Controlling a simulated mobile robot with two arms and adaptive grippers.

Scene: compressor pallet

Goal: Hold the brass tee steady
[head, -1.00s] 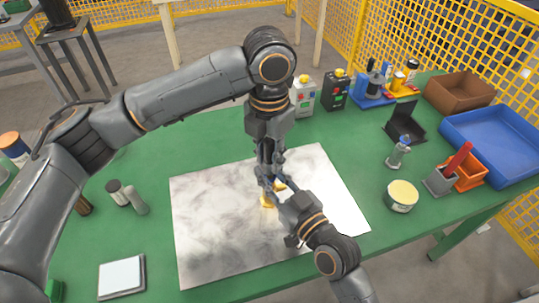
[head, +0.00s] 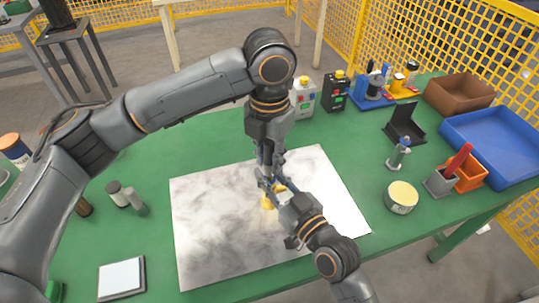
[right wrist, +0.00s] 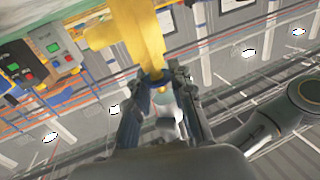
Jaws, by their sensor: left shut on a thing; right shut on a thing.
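The brass tee (head: 269,203) is yellow and is held over the marbled grey-white mat in the head view. My left gripper (head: 265,181) comes down from above and is shut on it; the fingers hide part of it. My right gripper (head: 281,195) comes in from the lower right and meets the tee. In the right wrist view, the tee (right wrist: 135,32) fills the upper middle, just beyond the fingertips. A pale cylindrical part (right wrist: 167,108) lies between the right fingers, with its far end at the tee. Whether it is seated in the tee cannot be told.
The mat (head: 215,235) lies on a green table (head: 145,165). A tin (head: 401,197), grey and orange holders and a blue tray (head: 492,133) stand at the right. Small cylinders (head: 127,199) and a white-topped pad (head: 121,278) are at the left.

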